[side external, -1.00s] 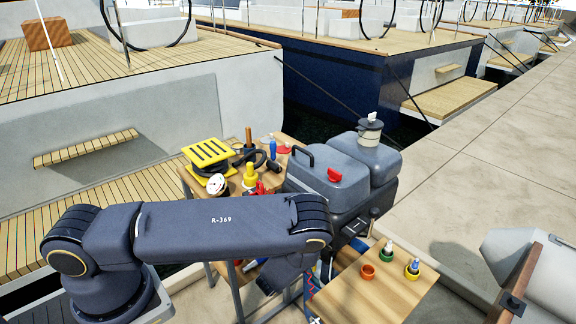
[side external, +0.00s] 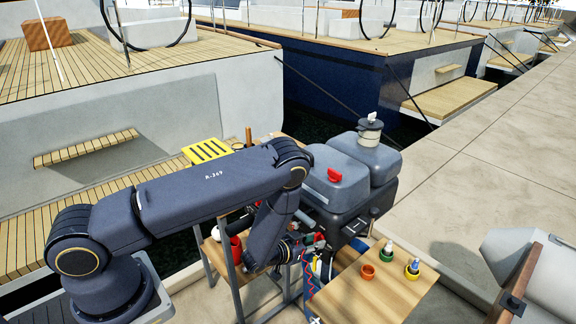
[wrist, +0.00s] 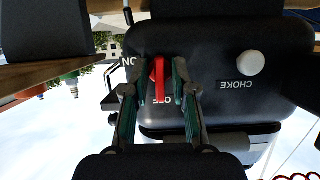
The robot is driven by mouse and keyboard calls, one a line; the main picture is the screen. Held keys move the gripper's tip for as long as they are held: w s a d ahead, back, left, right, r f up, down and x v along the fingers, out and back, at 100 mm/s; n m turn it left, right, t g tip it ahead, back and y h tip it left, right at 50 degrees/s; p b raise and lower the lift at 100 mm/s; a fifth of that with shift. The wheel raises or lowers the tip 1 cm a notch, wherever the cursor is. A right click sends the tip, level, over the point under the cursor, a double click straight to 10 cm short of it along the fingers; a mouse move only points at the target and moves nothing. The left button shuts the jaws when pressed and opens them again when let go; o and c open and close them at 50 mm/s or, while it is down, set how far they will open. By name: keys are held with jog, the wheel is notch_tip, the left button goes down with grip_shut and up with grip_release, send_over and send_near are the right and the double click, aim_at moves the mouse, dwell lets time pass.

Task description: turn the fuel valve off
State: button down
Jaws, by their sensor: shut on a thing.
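The fuel valve's red lever (wrist: 160,80) is on the dark panel (wrist: 205,45), between the fingers of my gripper (wrist: 163,75) in the wrist view. My gripper is shut on the lever, one finger on each side. The lever stands upright in the picture, its lower end over a label that it and the fingers partly hide. An upside-down "ON" label (wrist: 129,62) is left of the lever. In the side external view my gripper (side external: 308,243) is low in front of the grey engine (side external: 345,195); the lever is hard to make out there.
A white choke knob (wrist: 250,63) sits right of the lever, above an upside-down "CHOKE" label. A wooden side table (side external: 365,290) with an orange cup (side external: 368,271) and small bottles is right of my gripper. A yellow slotted block (side external: 207,151) is behind my arm.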

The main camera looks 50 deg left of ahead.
jog(key=shift+w, duration=0.1)
dwell(0.5)
jog(key=c, duration=1.2)
grip_release()
jog(key=shift+c, duration=0.2)
jog(key=v, duration=1.2)
